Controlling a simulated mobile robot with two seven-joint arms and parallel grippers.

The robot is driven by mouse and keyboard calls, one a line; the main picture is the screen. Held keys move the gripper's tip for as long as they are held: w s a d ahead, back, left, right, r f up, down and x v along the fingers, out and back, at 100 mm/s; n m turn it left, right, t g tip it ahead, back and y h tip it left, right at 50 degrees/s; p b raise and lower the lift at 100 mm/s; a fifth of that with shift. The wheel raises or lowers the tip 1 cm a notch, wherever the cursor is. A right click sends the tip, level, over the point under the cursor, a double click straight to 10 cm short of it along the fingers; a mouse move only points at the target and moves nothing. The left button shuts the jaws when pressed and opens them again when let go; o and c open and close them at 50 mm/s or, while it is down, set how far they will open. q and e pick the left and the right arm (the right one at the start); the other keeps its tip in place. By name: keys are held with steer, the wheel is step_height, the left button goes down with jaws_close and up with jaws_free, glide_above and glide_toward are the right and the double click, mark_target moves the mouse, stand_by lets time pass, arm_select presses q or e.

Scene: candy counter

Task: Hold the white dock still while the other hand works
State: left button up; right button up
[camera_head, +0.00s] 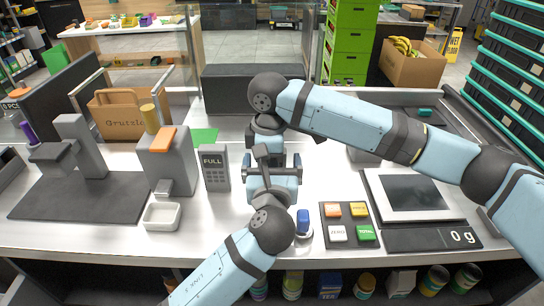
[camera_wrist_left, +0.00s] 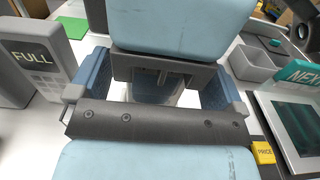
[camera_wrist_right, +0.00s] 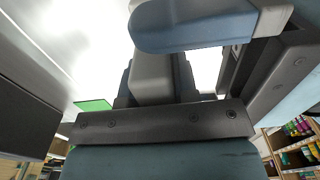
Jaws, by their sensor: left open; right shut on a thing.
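A small white round base (camera_head: 305,235), which may be the white dock, stands at the counter's front with a blue piece (camera_head: 303,219) upright on it. My left gripper (camera_head: 272,168) is open, to the left of and behind that base, apart from it. Its blue fingers show spread in the left wrist view (camera_wrist_left: 157,92), with my right arm's end between or just above them. My right gripper (camera_head: 263,153) points down close to the left one. In the right wrist view (camera_wrist_right: 152,75) it is shut on a grey block-like thing, mostly hidden.
A keypad marked FULL (camera_head: 214,168) and a grey dispenser (camera_head: 168,162) stand left of my grippers. A button pad (camera_head: 349,225) and a scale (camera_head: 462,238) lie to the right. My two arms crowd the middle of the counter.

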arm_select(q)
steer(key=s, duration=0.9)
steer(key=shift+s, duration=0.35)
arm_select(e)
steer(key=o, duration=0.9)
